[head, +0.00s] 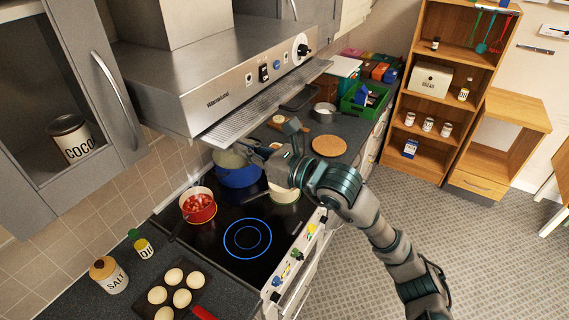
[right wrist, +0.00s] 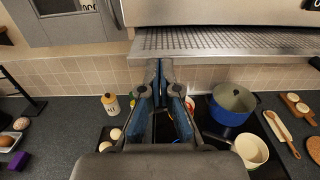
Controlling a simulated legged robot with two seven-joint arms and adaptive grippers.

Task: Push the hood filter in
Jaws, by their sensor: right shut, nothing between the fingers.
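The hood filter (head: 262,106) is a slotted light metal panel that sticks out below the front of the steel range hood (head: 190,108). In the right wrist view the filter (right wrist: 225,43) runs along the top right, under the hood's front. My right gripper (head: 255,147) is below the filter, over the stove, with its fingers pointing left. In the right wrist view its fingertips (right wrist: 160,66) are together with nothing between them, just under the filter's left part. I cannot tell whether they touch it. My left gripper is not in view.
Below are a red pot (head: 199,207), a blue pot (head: 238,176) and a cream pan (right wrist: 251,149) on the black cooktop (head: 222,236). Grey wall cabinets (head: 88,70) flank the hood on the left. Open floor (head: 425,235) lies to the right.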

